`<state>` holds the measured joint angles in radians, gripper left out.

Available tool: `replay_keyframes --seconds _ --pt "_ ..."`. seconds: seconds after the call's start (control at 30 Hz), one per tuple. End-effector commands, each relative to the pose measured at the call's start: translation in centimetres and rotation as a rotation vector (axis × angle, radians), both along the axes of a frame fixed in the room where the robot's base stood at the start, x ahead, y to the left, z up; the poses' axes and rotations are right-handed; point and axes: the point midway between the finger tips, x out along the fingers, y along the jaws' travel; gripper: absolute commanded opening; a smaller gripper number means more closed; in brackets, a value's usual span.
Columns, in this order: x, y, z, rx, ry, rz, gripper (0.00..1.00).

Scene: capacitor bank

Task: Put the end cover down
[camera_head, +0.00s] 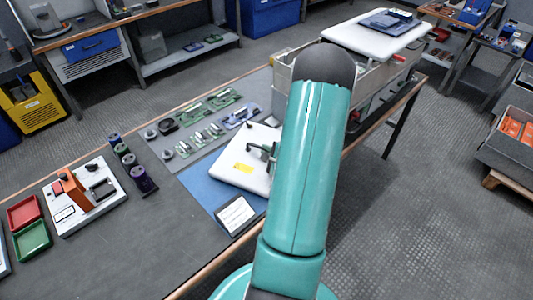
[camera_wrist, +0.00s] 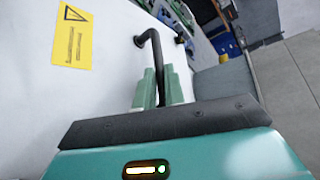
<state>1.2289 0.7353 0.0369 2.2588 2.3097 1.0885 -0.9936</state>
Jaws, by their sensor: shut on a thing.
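The end cover (camera_head: 228,171) is a white plate with a yellow warning label and a dark bar handle. In the head view it is over the blue mat (camera_head: 200,186) on the bench, partly hidden behind my arm. I cannot tell whether it touches the mat. In the wrist view the end cover (camera_wrist: 105,105) fills the left and middle. My gripper (camera_wrist: 160,82) has its green fingers shut on the dark handle (camera_wrist: 154,42) of the cover. In the head view my gripper is mostly hidden by my arm.
A tablet or sign (camera_head: 235,215) lies at the mat's front edge. Green parts (camera_head: 205,137) lie on a grey mat behind. Dark cylinders (camera_head: 130,164), a white fixture (camera_head: 88,197) and red and green trays (camera_head: 32,239) are left. An open cabinet (camera_head: 283,72) stands at the bench's far end.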

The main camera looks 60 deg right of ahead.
Motion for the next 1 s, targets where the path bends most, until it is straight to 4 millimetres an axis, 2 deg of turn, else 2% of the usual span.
replay_keyframes --seconds 0.1,0.47,0.5,0.6,1.0 --pt "0.04 0.02 -1.01 0.0 -0.002 0.001 0.0" --pt "0.08 0.02 -1.32 -0.002 -0.003 0.002 0.0" --pt "0.04 0.03 -1.4 0.0 -0.001 0.002 0.15" --pt "0.04 0.04 -1.37 0.0 -0.001 0.002 0.33" --pt "-0.35 0.18 -0.95 -0.001 0.0 0.0 0.33"
